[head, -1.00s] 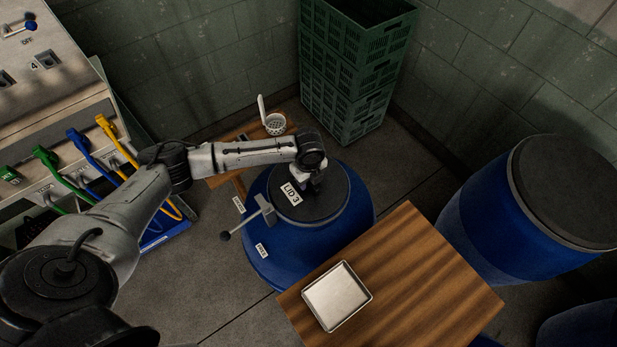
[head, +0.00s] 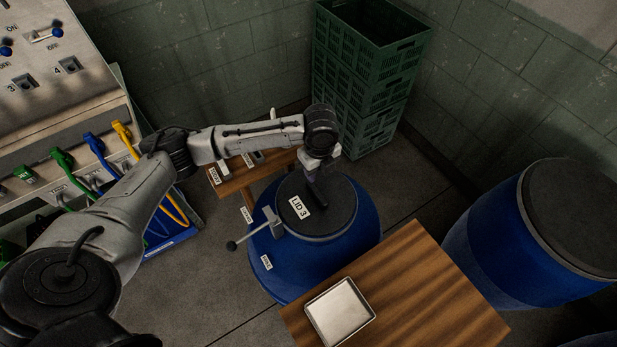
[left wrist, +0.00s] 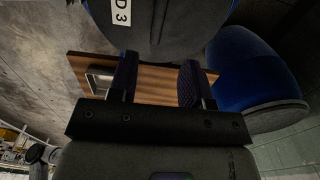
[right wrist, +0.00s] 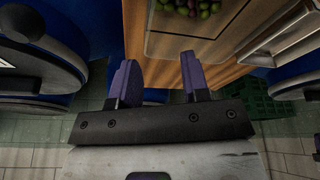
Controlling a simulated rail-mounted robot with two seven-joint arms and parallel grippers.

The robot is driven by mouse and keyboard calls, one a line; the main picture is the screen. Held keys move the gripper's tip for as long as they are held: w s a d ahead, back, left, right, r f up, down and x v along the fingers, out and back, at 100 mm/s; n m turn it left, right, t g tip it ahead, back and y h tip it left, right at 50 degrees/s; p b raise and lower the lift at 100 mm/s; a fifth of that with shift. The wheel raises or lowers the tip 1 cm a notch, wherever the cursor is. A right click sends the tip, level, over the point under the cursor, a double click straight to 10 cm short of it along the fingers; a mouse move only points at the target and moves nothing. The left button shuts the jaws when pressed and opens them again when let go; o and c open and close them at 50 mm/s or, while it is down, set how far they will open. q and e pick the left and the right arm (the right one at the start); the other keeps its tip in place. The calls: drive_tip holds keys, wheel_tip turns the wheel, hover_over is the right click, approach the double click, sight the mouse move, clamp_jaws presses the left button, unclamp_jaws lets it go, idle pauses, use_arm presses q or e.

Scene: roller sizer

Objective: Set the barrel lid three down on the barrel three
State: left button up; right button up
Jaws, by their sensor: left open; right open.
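Barrel lid three, a dark disc with a white "LID 3" label (head: 328,212), lies on top of the blue barrel three (head: 362,222). A lever clamp with a round black knob sticks out at the barrel's left rim. My left gripper (head: 316,192) is above the lid near its far side; it is open, and a small gap to the lid seems to show. In the left wrist view my left fingers (left wrist: 157,85) are apart with nothing between them, and the lid (left wrist: 170,25) is beyond them. My right gripper (right wrist: 154,85) is open and empty; it is outside the head view.
A wooden table (head: 420,280) with a metal tray (head: 341,311) stands in front right of the barrel. Green crates (head: 360,80) are stacked behind. Another lidded blue barrel (head: 490,245) is at right. A panel with coloured cables (head: 65,110) is at left.

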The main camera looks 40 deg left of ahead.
use_arm(q)
drive_tip(key=shift+r, duration=0.2)
drive_tip(key=s+d+f+n+t+h, duration=0.25)
drive_tip(key=s+d+f+n, duration=0.5)
drive_tip(key=s+d, duration=0.6)
drive_tip(key=s+a+f+n+y, duration=0.1)
drive_tip(key=s+a+n, duration=0.1)
drive_tip(key=s+n, duration=0.3)
drive_tip(key=s+a+f+n+t+y, duration=0.1)
drive_tip(key=s+a+n, duration=0.1)
drive_tip(key=s+n, duration=0.4)
drive_tip(key=s, duration=0.3)
drive_tip(key=shift+a+f, duration=0.35)
drive_tip(key=shift+a, duration=0.05)
